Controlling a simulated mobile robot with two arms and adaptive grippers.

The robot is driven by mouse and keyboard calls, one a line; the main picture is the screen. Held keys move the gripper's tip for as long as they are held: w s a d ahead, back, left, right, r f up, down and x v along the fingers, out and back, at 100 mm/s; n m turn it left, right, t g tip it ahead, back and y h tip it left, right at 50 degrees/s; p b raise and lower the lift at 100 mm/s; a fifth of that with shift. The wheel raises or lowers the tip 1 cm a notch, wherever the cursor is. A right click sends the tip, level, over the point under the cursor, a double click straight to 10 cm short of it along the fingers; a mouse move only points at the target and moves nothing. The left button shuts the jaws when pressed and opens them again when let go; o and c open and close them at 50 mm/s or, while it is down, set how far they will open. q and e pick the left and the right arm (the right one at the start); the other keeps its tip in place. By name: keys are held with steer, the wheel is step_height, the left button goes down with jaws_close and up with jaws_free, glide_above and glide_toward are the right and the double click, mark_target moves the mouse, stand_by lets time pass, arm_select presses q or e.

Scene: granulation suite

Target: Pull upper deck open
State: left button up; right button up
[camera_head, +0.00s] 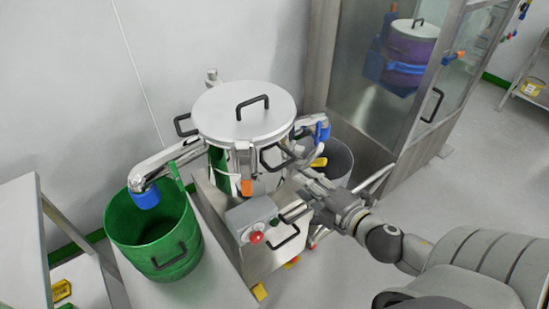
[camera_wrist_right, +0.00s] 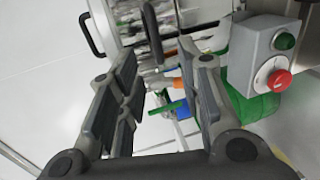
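The round steel sifter (camera_head: 230,165) stands centre in the head view. Its pale top (camera_head: 235,112) carries a black handle (camera_head: 252,107). Black side handles show at the left (camera_head: 185,125) and at the right front (camera_head: 277,158). An orange latch (camera_head: 247,187) is on its front. My right gripper (camera_head: 298,186) is just right of the body, below the right front handle. In the right wrist view, its fingers (camera_wrist_right: 158,65) are spread with a gap between them. A black handle (camera_wrist_right: 152,33) appears beyond the gap; contact is not visible. My left gripper is not in view.
A green bin (camera_head: 125,225) stands under the left blue-tipped spout (camera_head: 146,196), a grey bin (camera_head: 338,163) at the right. A control box (camera_head: 250,217) with a red button (camera_head: 257,237) is close to my right gripper. A glass cabinet (camera_head: 375,85) stands behind right.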

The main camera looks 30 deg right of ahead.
mark_target(283, 167)
steer(key=shift+a+r+p+x, duration=0.1)
steer(key=shift+p+x, duration=0.05)
steer(key=shift+x, duration=1.6)
steer(key=shift+a+r+p+x, duration=0.1)
steer(key=shift+p+x, duration=0.1)
steer(key=shift+x, duration=1.6)
steer(key=shift+a+r+p+x, duration=0.1)
steer(key=shift+p+x, duration=0.05)
steer(key=shift+x, duration=1.6)
jaws_close()
